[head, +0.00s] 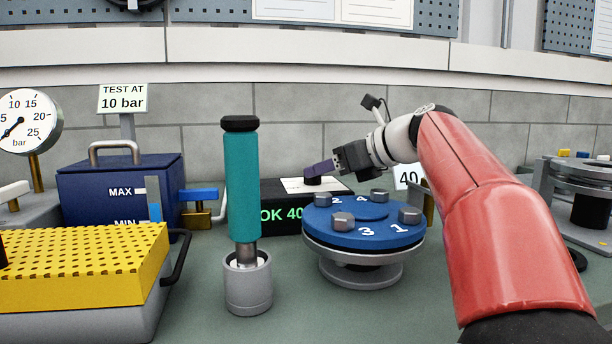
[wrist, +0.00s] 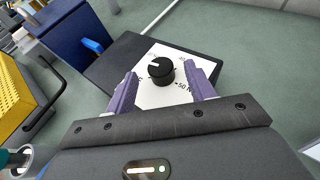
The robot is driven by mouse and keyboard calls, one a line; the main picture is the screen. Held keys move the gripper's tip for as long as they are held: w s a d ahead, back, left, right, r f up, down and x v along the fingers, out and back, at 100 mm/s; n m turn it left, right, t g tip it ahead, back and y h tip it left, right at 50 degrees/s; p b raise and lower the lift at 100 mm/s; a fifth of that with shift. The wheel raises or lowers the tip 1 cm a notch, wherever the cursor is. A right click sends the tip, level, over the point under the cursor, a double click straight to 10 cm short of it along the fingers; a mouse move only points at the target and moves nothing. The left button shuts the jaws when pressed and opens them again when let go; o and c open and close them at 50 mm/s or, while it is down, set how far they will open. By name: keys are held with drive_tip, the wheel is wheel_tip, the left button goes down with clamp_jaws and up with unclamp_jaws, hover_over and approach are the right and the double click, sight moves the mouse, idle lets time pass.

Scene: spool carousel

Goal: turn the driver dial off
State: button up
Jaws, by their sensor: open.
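The driver dial is a round black knob (wrist: 161,70) with a white pointer mark, on a white scale plate (wrist: 160,95) atop a black box (wrist: 128,58). In the wrist view the mark points to the upper left; a label reading 50 shows at lower right, and other labels are partly hidden. In the head view the box (head: 272,226) shows green text reading OK 40. My gripper (wrist: 161,74) is open, its purple fingers on either side of the knob with gaps. In the head view my gripper (head: 318,168) is over the box, partly hiding the plate.
A teal driver (head: 242,185) stands upright in a grey holder (head: 248,290) before the box. A blue carousel (head: 360,213) with bolt heads is to the right, below my arm. A blue tank (head: 110,195) and yellow perforated block (head: 80,265) are left.

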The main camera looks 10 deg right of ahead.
drive_tip(key=shift+x, duration=2)
drive_tip(key=c, duration=1)
drive_tip(key=p, duration=0.1)
drive_tip(key=n+g+y+p, duration=0.1)
drive_tip(key=p, duration=0.1)
drive_tip(key=shift+w+d+r, duration=0.1)
drive_tip(key=shift+r, duration=0.25)
drive_tip(key=shift+f+n+g+y+p, duration=0.15)
drive_tip(key=shift+n+g+y, duration=0.3)
drive_tip(key=shift+n+g, duration=0.15)
drive_tip(key=shift+f+n+g+y+p, duration=0.15)
drive_tip(key=shift+n+g+y, duration=0.35)
drive_tip(key=shift+n, duration=0.1)
drive_tip(key=shift+n+g+y, duration=0.35)
drive_tip(key=shift+n+g, duration=0.25)
drive_tip(key=shift+n, duration=0.1)
